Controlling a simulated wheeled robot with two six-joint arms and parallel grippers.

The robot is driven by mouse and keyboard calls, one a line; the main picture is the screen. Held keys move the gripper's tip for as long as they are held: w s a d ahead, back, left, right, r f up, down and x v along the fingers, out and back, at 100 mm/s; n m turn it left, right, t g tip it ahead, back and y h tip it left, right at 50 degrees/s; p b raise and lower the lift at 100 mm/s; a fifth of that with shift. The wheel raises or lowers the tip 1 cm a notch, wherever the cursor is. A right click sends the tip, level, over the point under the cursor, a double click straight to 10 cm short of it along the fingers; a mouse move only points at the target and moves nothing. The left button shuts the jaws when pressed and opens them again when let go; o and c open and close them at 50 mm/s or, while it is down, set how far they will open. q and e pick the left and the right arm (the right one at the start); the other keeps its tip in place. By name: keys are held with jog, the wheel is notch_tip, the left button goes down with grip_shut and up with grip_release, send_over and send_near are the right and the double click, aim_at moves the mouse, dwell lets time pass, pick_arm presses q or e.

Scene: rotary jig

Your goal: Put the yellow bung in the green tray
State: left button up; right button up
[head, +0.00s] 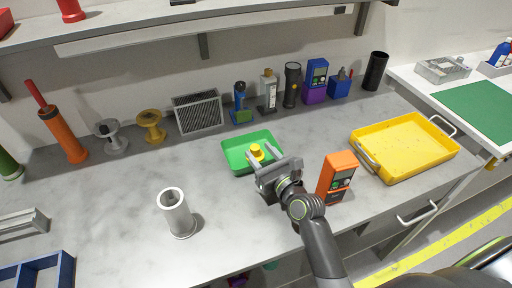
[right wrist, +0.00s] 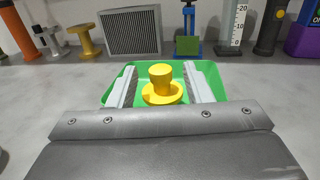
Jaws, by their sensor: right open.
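The yellow bung (head: 257,150) sits in the green tray (head: 234,158), upright with its wide flange down and its narrower knob on top. It also shows in the right wrist view (right wrist: 161,85), inside the green tray (right wrist: 122,80). My right gripper (head: 263,157) is open, with its two fingers reaching over the tray. In the right wrist view the fingers (right wrist: 161,82) stand apart on either side of the bung, with gaps visible on both sides. The near part of the tray is hidden by the gripper body. My left gripper is in neither view.
An orange meter (head: 336,177) stands just right of my right gripper. A yellow tray (head: 405,147) lies farther right. A grey tube (head: 177,214) stands front left. A grey mesh box (head: 198,112), spools and tools line the back wall.

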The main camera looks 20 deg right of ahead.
jog(key=v, duration=0.8)
jog(key=shift+s+b, duration=0.3)
jog(key=shift+b, duration=0.1)
